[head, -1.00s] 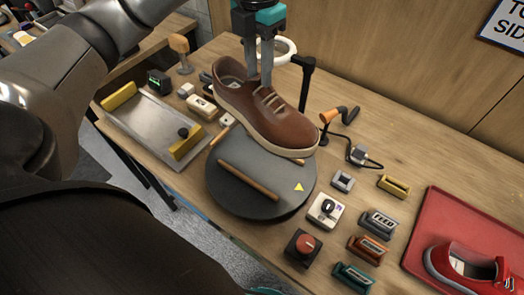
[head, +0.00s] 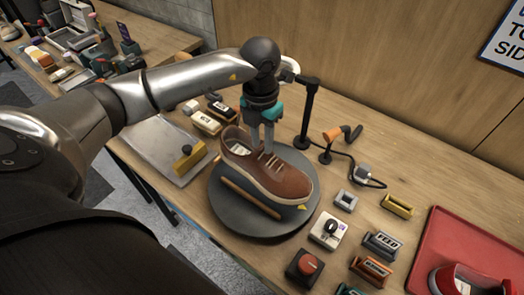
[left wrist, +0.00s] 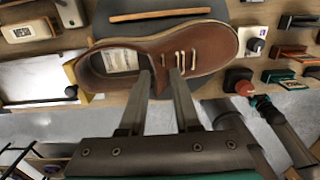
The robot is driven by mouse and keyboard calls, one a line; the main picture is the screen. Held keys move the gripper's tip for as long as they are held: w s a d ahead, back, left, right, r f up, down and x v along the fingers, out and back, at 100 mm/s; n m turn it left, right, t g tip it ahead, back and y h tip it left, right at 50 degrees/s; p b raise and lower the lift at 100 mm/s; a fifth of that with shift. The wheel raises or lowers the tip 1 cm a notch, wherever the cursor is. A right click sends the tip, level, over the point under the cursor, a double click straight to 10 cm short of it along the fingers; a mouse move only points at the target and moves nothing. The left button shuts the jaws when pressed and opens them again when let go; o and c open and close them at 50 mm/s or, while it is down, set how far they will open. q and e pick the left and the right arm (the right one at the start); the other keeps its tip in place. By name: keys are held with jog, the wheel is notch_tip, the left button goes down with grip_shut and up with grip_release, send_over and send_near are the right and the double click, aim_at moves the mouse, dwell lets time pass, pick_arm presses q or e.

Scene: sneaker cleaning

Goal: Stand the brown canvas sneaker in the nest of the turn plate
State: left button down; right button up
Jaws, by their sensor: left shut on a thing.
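The brown canvas sneaker (head: 285,180) is upright over the grey round turn plate (head: 240,224), its toe toward the right. My left gripper (head: 262,150) is shut on the sneaker's upper near the laces, coming from above. A wooden bar (head: 250,198) of the nest runs along the sneaker's near side; the other bar is hidden behind the shoe. I cannot tell whether the sole touches the plate. In the left wrist view the sneaker (left wrist: 205,42) shows between my fingers, with a wooden bar (left wrist: 160,14) beyond it. My right gripper is not in view.
A red tray (head: 425,245) with a red shoe (head: 462,278) lies at the right. A red-knobbed box (head: 305,266), a white switch box (head: 328,231) and several labelled blocks stand right of the plate. A black post (head: 307,110) rises behind. A metal tray (head: 160,145) is at the left.

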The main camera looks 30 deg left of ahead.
aim_at(262, 153)
pick_arm(q)
notch_tip(262, 153, down, 4)
jog(key=shift+f, duration=0.15)
jog(key=c, duration=0.6)
grip_release()
notch_tip(262, 153, up, 12)
jog(key=shift+a, duration=0.1)
